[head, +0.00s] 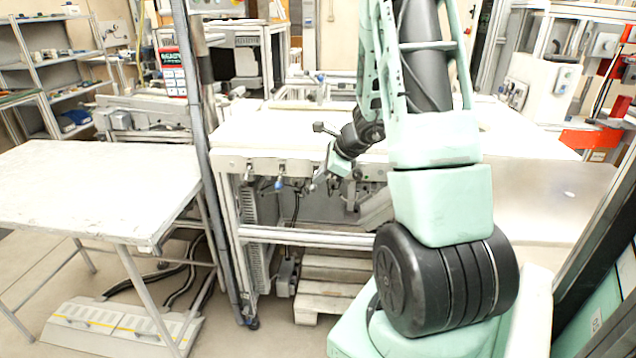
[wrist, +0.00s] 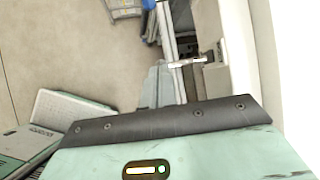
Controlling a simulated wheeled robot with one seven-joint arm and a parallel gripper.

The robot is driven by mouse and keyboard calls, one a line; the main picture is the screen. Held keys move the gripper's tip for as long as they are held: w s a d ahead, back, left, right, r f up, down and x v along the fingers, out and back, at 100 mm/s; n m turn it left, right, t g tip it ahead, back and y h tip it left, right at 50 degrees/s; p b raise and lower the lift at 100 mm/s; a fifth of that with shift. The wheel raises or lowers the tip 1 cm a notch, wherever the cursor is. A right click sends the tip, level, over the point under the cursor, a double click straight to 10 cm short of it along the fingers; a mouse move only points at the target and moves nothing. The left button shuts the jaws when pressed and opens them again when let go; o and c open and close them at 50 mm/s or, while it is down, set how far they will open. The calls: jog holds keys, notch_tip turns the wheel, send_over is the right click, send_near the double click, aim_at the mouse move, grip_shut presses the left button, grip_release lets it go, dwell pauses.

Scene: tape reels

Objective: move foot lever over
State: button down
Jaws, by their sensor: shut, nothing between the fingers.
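My gripper (head: 321,181) is in front of the front rail of the white work table in the head view, pointing down and left. In the wrist view its closed fingers (wrist: 164,84) reach up the picture with nothing between them. A small lever with a metal bar (wrist: 187,62) shows just beyond the fingertips; I cannot tell if they touch. In the head view a small lever with a blue part (head: 279,184) hangs under the rail, left of my gripper. I cannot tell for sure which part is the foot lever.
The white work table (head: 262,133) has a front rail and a lower crossbar (head: 300,237). A wooden pallet (head: 325,290) lies beneath. A grey post (head: 212,170) stands left of it, beside another white table (head: 90,185). Floor between them is partly free.

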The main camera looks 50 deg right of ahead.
jog(key=shift+d+r, duration=0.1)
jog(key=shift+r, duration=0.2)
jog(key=shift+r+p, duration=0.65)
jog(key=shift+r, duration=0.15)
